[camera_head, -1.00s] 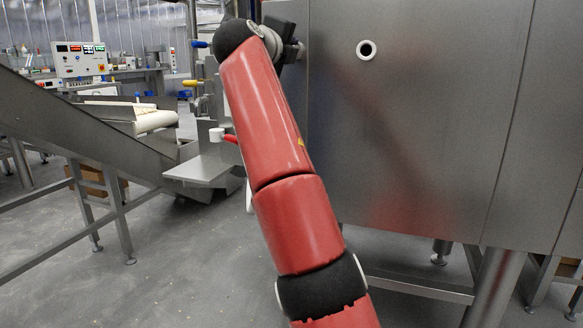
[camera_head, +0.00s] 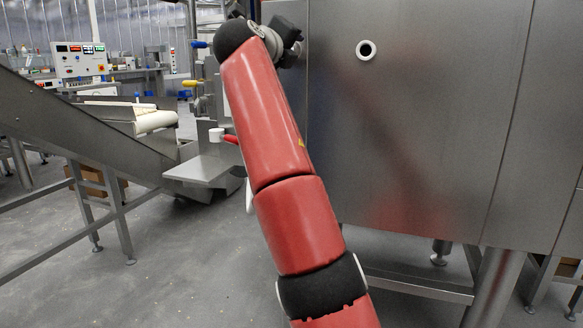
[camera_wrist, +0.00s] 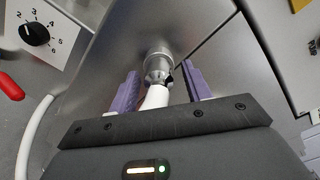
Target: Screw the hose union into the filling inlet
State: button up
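In the wrist view, the hose union (camera_wrist: 156,74) is a shiny metal fitting with a white hose (camera_wrist: 154,98) on its near end. Its far end meets a round metal collar (camera_wrist: 158,53) on a steel wall, apparently the filling inlet; how deep it sits cannot be told. My gripper (camera_wrist: 160,80) is open, its purple fingers on either side of the union and hose, with a visible gap on both sides. In the head view my gripper (camera_head: 291,43) is a dark shape at the left edge of the steel housing, and the union is hidden there.
A dial panel (camera_wrist: 38,32) and a red handle (camera_wrist: 10,86) are at the left of the wrist view. An inclined conveyor (camera_head: 80,125) stands at left.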

jog(key=shift+o, duration=0.2)
jog(key=b+v, duration=0.4)
jog(key=v, duration=0.3)
jog(key=d+f+n+g+y, duration=0.1)
jog(key=d+f+n+g, duration=0.15)
jog(key=d, duration=0.55)
jog(key=d+f+n+g, duration=0.2)
jog(key=d+f+n, duration=0.1)
jog(key=d, duration=0.4)
jog(key=s+d+f+n+g+y, duration=0.2)
jog(key=s+d+f+n, duration=0.4)
jog(key=f, duration=0.3)
jog(key=s+a+f+n+g+y, duration=0.1)
jog(key=s+f+n+g+y, duration=0.1)
jog(key=s+f+n, duration=1)
jog(key=s+a+f+n+g+y, duration=0.1)
jog(key=s+f+n+g, duration=0.3)
jog(key=s+f, duration=1.4)
notch_tip(320, 180, up, 9)
jog(key=w+n+t+p, duration=0.1)
jog(key=w+p, duration=0.1)
jog(key=p, duration=1)
jog(key=shift+w+a+p, duration=0.2)
jog(key=shift+p, duration=0.2)
